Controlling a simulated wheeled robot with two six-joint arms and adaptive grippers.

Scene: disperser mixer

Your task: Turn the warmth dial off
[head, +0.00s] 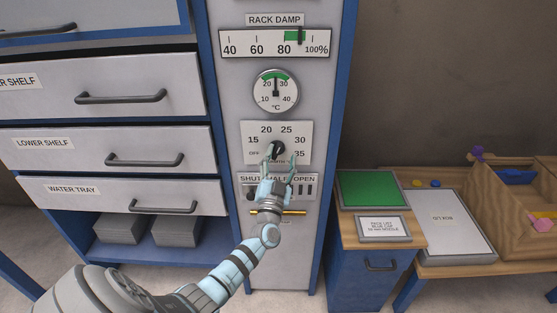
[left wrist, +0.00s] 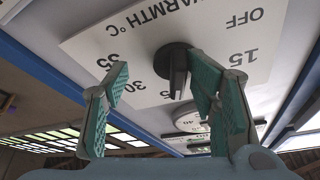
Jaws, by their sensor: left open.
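The warmth dial is a black knob (head: 277,149) on a white plate (head: 248,131) marked OFF, 15, 20, 25, 30 and 35. In the left wrist view the plate is upside down, and the raised ridge of the knob (left wrist: 174,72) points toward the picture's bottom, away from OFF. The exact setting is hard to read. My left gripper (head: 279,160) is open in front of the dial. In the left wrist view its right finger is close beside the knob and its left finger stands farther off; contact cannot be told. My right gripper is not in view.
A plate marked SHUT, HALF, OPEN (head: 306,181) is below the dial, partly hidden by my gripper. A temperature gauge (head: 275,91) and a rack damp scale (head: 262,44) are above. Drawers with handles (head: 145,160) stand left. A side table (head: 470,265) with trays is right.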

